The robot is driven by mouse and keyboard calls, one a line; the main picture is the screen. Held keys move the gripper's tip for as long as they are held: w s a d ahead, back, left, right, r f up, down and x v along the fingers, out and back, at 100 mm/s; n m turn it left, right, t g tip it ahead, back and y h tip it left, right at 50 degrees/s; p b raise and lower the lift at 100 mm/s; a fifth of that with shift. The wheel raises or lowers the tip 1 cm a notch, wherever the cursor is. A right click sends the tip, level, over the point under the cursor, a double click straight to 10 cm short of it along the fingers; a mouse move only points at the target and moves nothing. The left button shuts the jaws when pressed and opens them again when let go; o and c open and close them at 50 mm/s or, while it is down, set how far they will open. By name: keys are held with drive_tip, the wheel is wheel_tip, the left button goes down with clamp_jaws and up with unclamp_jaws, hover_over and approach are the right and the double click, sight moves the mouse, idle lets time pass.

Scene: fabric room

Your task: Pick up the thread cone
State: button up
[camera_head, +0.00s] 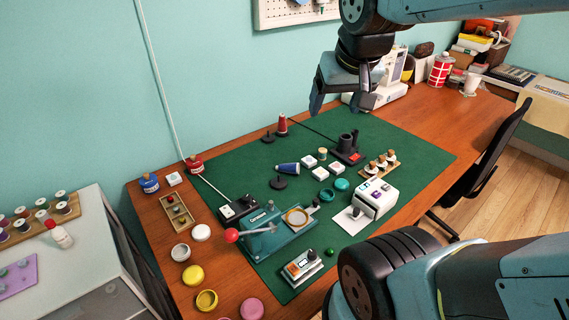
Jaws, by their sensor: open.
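A red thread cone (282,125) stands upright near the far edge of the green mat (235,165). A blue cone-shaped piece (287,169), perhaps another thread cone, lies on its side nearer the mat's middle. My gripper (341,106) is open and empty. It hangs in the air above the far part of the mat, to the right of the red cone in the picture and apart from both cones. Nothing hides either cone.
Black round bases (278,183) lie near the cones. A black holder (348,146), small white boxes (322,173), a teal press (275,235) with a red-knobbed lever and a white device (373,197) crowd the mat. A sewing machine (393,72) stands behind.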

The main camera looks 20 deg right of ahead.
drive_tip(key=o, duration=0.3)
drive_tip(key=w+f+m, duration=0.1)
drive_tip(key=w+f, duration=0.2)
drive_tip(key=w, duration=0.3)
drive_tip(key=shift+w+d+f+g+h, duration=0.2)
drive_tip(key=shift+w+f+g+h, duration=0.05)
drive_tip(key=shift+w+g+h, duration=0.05)
drive_tip(key=m+g+h, duration=0.1)
drive_tip(key=m+h, duration=0.1)
drive_tip(key=m, duration=0.1)
hover_over(287, 165)
drive_tip(key=s+a, duration=0.4)
wheel_tip(287, 165, down, 22)
drive_tip(key=shift+d+x, duration=0.2)
drive_tip(key=shift+x, duration=3.05)
drive_tip(key=shift+d+x, duration=0.15)
drive_tip(key=shift+x, duration=3.1)
